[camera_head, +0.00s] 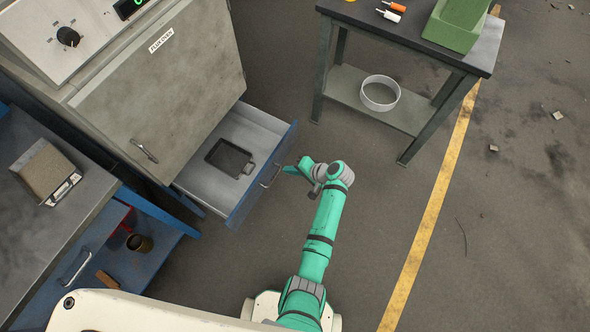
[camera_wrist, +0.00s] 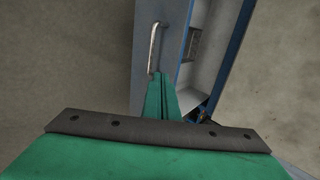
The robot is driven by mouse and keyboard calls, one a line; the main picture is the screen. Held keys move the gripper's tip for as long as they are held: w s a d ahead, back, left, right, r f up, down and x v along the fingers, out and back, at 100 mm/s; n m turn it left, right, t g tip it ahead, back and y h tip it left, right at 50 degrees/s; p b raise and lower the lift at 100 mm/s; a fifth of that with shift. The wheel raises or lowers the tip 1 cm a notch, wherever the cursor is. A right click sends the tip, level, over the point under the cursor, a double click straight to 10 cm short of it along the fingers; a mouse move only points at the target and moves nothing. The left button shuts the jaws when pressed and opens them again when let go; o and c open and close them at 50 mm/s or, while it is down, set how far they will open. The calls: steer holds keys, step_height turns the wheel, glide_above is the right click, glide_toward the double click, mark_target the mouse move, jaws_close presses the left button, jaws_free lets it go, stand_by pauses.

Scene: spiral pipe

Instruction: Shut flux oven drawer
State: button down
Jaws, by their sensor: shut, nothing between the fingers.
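The flux oven (camera_head: 165,85) stands at the upper left in the head view, with a label on its door. Its drawer (camera_head: 262,121) below the door is pulled out and has a blue front. A dark tray (camera_head: 231,158) lies inside. The drawer handle (camera_head: 271,176) is on the outer face and also shows in the wrist view (camera_wrist: 154,47). My gripper (camera_head: 291,170) is shut and empty, close to the drawer front near the handle. In the wrist view its fingers (camera_wrist: 161,80) point toward the drawer front, near the handle's lower end. I cannot tell whether they touch it.
A blue-legged bench (camera_head: 50,215) is at the left. Floor right of the yellow line (camera_head: 430,220) is mostly open.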

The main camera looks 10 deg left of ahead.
mark_target(270, 164)
steer(key=w+a+f, duration=0.1)
steer(key=a, duration=0.3)
steer(key=w+a+f, duration=0.1)
steer(key=a, duration=0.1)
steer(key=shift+w+a+f, duration=0.15)
steer(key=shift+w+f, duration=0.2)
steer(key=shift+a, duration=0.1)
